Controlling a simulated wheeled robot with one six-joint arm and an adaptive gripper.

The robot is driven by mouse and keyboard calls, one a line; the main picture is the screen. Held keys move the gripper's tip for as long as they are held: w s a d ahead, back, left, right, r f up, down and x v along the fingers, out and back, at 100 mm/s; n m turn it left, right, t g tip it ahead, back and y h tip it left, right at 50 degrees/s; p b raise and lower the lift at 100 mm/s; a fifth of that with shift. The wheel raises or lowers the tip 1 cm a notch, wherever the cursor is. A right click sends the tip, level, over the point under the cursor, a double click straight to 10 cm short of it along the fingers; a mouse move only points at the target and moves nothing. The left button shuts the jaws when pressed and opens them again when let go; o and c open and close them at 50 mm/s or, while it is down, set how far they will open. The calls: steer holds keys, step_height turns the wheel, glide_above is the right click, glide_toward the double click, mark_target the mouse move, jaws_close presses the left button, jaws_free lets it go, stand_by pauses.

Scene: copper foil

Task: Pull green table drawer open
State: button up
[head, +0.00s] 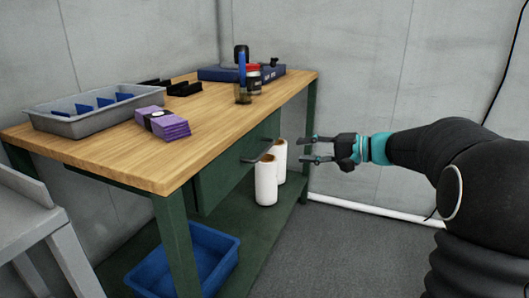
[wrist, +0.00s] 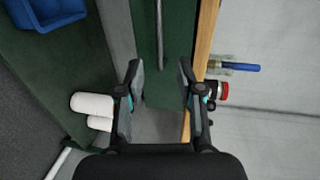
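The green table (head: 172,238) has a wooden top and a green drawer (head: 222,180) under its front edge. The drawer's dark bar handle (head: 259,153) stands out from its front. The drawer front looks about in line with the table frame. In the wrist view the drawer front (wrist: 178,30) fills the upper middle, and the handle (wrist: 159,35) runs up and down there. My gripper (head: 303,149) is open and empty, in front of the handle and apart from it. In the wrist view its fingertips (wrist: 159,64) lie on either side of the handle's line.
White rolls (head: 265,183) stand on the lower shelf under the drawer, near my gripper. A blue bin (head: 225,238) sits below at the left. The tabletop holds a grey tray (head: 75,125), purple packs (head: 165,126) and a cup with a blue pen (head: 243,97). Floor in front is clear.

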mark_target(265, 149)
steer(key=x, duration=1.2)
steer(key=shift+a+p, duration=0.2)
steer(key=shift+p, duration=0.1)
jaws_close()
